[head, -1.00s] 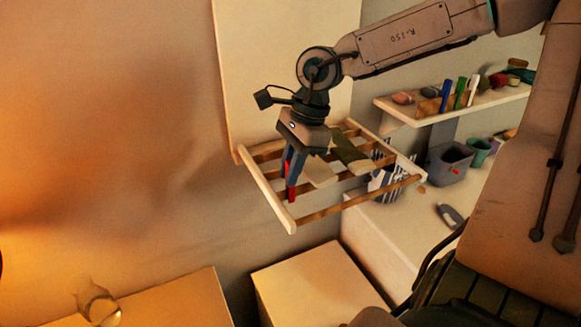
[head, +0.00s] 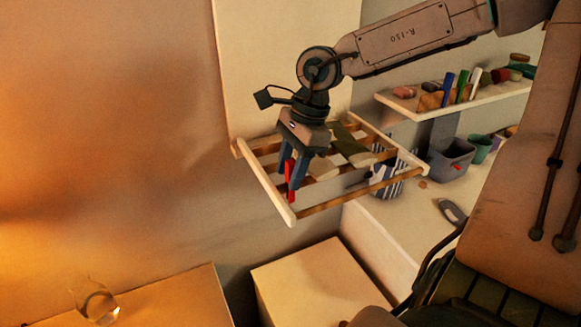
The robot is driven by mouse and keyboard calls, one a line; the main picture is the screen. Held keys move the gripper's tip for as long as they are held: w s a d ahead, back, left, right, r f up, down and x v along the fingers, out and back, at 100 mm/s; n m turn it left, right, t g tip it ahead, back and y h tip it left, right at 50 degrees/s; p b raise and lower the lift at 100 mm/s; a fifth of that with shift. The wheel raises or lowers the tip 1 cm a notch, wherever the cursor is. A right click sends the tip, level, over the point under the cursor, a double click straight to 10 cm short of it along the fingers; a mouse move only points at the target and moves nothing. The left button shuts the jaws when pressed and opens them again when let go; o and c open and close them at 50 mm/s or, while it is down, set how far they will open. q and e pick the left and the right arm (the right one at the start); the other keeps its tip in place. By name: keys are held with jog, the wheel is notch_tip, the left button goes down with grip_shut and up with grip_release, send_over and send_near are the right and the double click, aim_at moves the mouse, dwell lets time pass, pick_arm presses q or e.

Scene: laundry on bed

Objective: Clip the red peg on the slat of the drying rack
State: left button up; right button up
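The red peg (head: 290,182) is upright near the left front corner of the drying rack (head: 265,185), by the left end of its front slat (head: 330,202). My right gripper (head: 292,180) points down over this corner. Its blue fingers look spread to either side of the peg, with the peg's length showing between them. I cannot tell whether the peg grips the slat. My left gripper is not in view.
A green and pale cloth (head: 352,148) hangs over the rack's slats. A shelf (head: 450,105) with bottles, a grey bucket (head: 450,160) and a striped item (head: 385,183) stand to the right. A pale box (head: 315,285) and a glass (head: 97,303) are below.

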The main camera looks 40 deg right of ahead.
jog(key=b+v, duration=0.1)
jog(key=v, duration=0.9)
jog(key=shift+d+r+b, duration=0.15)
jog(key=shift+r+b, duration=0.2)
jog(key=shift+b, duration=0.05)
